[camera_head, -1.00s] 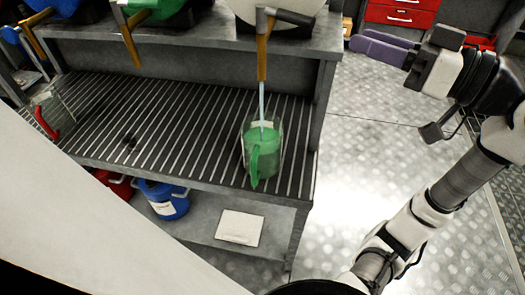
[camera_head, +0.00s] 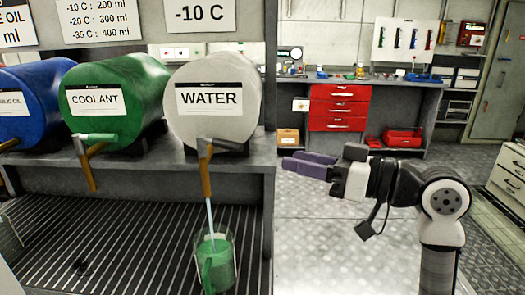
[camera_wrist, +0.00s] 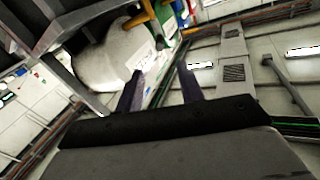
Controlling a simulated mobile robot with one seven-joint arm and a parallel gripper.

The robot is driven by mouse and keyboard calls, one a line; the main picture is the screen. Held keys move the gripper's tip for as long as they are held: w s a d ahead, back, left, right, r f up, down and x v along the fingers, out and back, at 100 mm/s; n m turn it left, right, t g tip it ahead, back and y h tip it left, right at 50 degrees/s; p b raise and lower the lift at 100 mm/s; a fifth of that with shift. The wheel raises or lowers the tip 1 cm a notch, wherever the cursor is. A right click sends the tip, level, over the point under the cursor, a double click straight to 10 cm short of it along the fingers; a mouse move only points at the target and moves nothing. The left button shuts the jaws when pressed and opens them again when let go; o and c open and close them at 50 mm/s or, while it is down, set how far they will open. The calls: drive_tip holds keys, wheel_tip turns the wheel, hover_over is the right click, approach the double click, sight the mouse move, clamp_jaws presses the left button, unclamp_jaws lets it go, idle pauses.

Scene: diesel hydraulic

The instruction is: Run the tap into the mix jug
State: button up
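The mix jug (camera_head: 215,263) is clear with a green handle and stands upright on the slatted rack under the water tap (camera_head: 206,172). The tap is brass with a grey lever (camera_head: 224,143) pointing right. A thin pale stream (camera_head: 210,215) runs from its spout into the jug. The jug's inside looks green; its exact level cannot be read. The grey WATER barrel (camera_head: 213,105) is behind the tap. My gripper (camera_head: 290,163) is in the air right of the barrel, empty. In the wrist view its two purple fingers (camera_wrist: 162,74) are apart.
The green COOLANT barrel (camera_head: 116,100) with its green-levered tap (camera_head: 92,160) and a blue oil barrel (camera_head: 38,105) stand to the left. The slatted rack (camera_head: 130,240) ends at a grey post. Open metal floor lies right, before a red drawer cabinet (camera_head: 344,108).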

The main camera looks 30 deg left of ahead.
sight(233, 147)
drive_tip(key=a+p, duration=0.1)
drive_tip(key=a, duration=0.3)
drive_tip(key=s+a+p, duration=0.1)
drive_tip(key=a, duration=0.4)
drive_tip(key=a+p, duration=0.1)
drive_tip(key=a, duration=0.4)
drive_tip(key=shift+s+p, duration=0.35)
drive_tip(key=shift+c, duration=0.5)
clamp_jaws()
